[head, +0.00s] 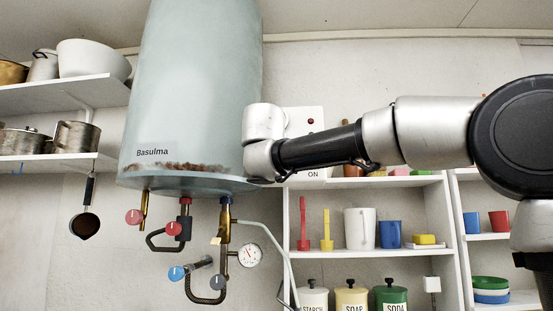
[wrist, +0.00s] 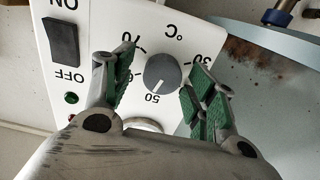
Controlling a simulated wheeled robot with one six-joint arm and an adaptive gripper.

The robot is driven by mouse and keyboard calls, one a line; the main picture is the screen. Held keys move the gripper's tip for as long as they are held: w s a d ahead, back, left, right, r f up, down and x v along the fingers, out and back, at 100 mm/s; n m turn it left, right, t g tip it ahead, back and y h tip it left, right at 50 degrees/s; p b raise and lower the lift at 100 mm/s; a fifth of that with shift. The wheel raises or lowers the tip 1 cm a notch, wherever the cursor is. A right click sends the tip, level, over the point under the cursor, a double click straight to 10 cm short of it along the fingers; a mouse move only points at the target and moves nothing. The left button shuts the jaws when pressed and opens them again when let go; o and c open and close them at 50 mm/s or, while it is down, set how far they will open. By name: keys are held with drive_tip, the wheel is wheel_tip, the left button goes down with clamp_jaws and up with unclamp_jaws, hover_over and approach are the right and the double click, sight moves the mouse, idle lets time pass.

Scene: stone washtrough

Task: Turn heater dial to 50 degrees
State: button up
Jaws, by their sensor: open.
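The heater dial (wrist: 162,72) is a round grey knob on a white control panel (wrist: 95,20), seen upside down in the wrist view. Its white pointer line points at about the 50 mark, with 30 and 70 to either side. My gripper (wrist: 160,78) is open, with one green-padded finger on each side of the dial. Gaps show between the dial and both fingers. In the head view the control panel (head: 305,116) is largely hidden behind my wrist, and the dial and fingers cannot be seen there.
The panel also has a dark ON/OFF switch (wrist: 62,42) and a green light (wrist: 71,98). The large pale boiler tank (head: 195,85) stands left of the panel, with pipes and valves (head: 205,240) below. Shelves with cups (head: 360,228) and canisters (head: 351,298) are below my arm.

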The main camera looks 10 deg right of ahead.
drive_tip(key=shift+c, duration=0.5)
drive_tip(key=c, duration=0.9)
drive_tip(key=shift+n, duration=1.5)
drive_tip(key=shift+c, duration=0.2)
drive_tip(key=o, duration=1)
drive_tip(key=shift+o, duration=0.2)
drive_tip(key=s+a, duration=0.2)
drive_tip(key=s, duration=1)
drive_tip(key=shift+w+r, duration=0.1)
